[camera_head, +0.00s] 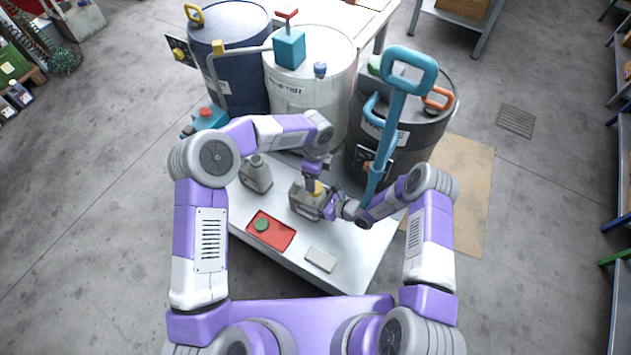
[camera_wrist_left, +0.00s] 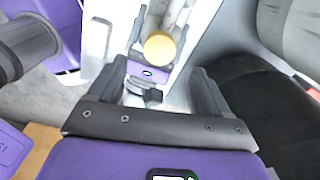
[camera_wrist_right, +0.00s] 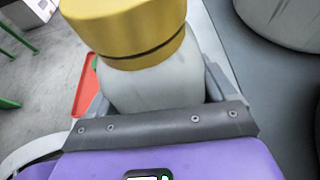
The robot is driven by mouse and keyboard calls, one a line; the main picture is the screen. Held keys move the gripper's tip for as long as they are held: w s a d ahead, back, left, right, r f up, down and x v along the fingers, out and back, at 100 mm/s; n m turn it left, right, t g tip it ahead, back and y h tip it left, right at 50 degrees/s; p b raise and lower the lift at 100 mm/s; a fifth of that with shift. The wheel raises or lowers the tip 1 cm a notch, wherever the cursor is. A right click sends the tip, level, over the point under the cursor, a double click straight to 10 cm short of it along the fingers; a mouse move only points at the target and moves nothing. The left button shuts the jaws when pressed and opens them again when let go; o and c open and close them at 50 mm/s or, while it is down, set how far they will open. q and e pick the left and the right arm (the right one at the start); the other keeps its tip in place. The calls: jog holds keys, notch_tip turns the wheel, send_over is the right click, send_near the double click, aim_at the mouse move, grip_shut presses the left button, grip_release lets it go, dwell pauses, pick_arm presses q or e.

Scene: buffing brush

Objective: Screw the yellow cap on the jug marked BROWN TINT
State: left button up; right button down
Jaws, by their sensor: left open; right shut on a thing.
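A grey jug (camera_head: 306,203) stands on the pale bench top. A yellow cap (camera_head: 318,188) sits on its neck; the cap also shows large in the right wrist view (camera_wrist_right: 130,25). How tightly it is seated I cannot tell. My right gripper (camera_head: 332,207) is shut on the jug below the cap. My left gripper (camera_head: 313,172) is open and empty above the cap. In the left wrist view the cap (camera_wrist_left: 160,48) lies just beyond its fingertips (camera_wrist_left: 162,70), apart from them. No lettering on the jug is readable.
A second grey jug (camera_head: 257,176) stands to the left. A red tray (camera_head: 284,238) holds a green cap (camera_head: 262,224). A pale block (camera_head: 321,260) lies at the front. Blue, white and dark drums (camera_head: 228,60) stand behind, with a tall blue-handled tool (camera_head: 392,120) close to my right arm.

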pick_arm(q)
notch_tip(320, 180, up, 6)
jog(key=shift+f, duration=0.2)
pick_arm(e)
grip_release()
pick_arm(q)
jog(key=shift+r+p, duration=0.9)
pick_arm(e)
jog(key=v, duration=0.7)
jog(key=shift+s+d, duration=0.2)
jog(key=shift+d, duration=0.05)
jog(key=shift+r, duration=0.1)
